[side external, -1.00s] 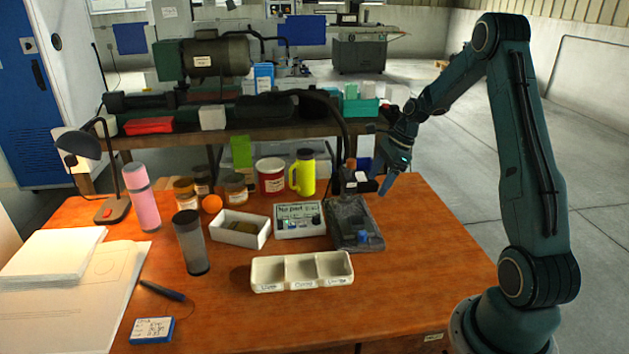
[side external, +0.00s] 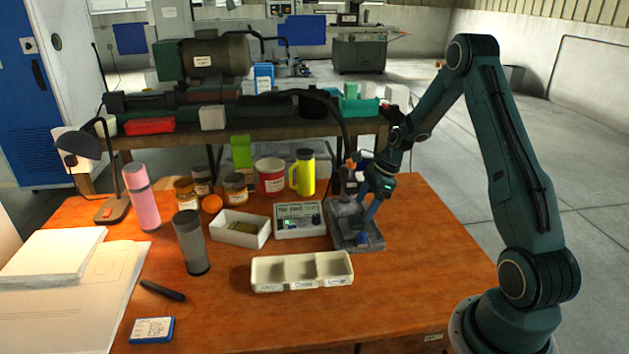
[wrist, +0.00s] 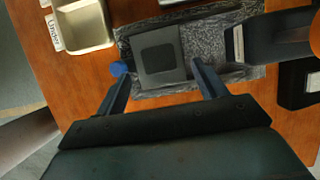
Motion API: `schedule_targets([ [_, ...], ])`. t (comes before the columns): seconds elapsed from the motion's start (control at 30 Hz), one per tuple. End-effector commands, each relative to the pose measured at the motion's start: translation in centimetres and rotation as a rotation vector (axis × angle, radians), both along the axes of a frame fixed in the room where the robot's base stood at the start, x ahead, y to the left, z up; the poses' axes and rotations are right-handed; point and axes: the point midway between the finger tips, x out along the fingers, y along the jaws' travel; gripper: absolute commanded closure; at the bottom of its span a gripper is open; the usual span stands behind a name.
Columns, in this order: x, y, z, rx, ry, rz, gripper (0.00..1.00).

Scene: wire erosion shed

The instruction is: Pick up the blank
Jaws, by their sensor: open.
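I take the blank to be the dark grey square plate (wrist: 159,52) in the wrist view; it lies on a speckled grey base (wrist: 208,35). My gripper (wrist: 162,76) is open, its two blue fingers apart at the near left and near right of the plate, with nothing held. In the side external view my gripper (side external: 367,222) points down over the same grey base (side external: 345,240) and largely hides the plate. I cannot tell whether the fingers touch it.
A dark post (wrist: 270,38) with an orange top rises from the base. A cream three-compartment tray (side external: 300,286) stands in front. A white box (side external: 240,241), a labelled device (side external: 299,232) and a grey cylinder (side external: 191,243) are left. The table's right front is clear.

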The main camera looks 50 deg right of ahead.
Motion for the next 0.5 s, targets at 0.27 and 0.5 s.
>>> schedule_targets([
  [0.27, 0.8, 1.1, -2.9, 0.002, 0.002, 0.002, 0.29],
  [0.5, 1.2, 1.5, -4.2, 0.0, 0.0, 0.001, 0.29],
])
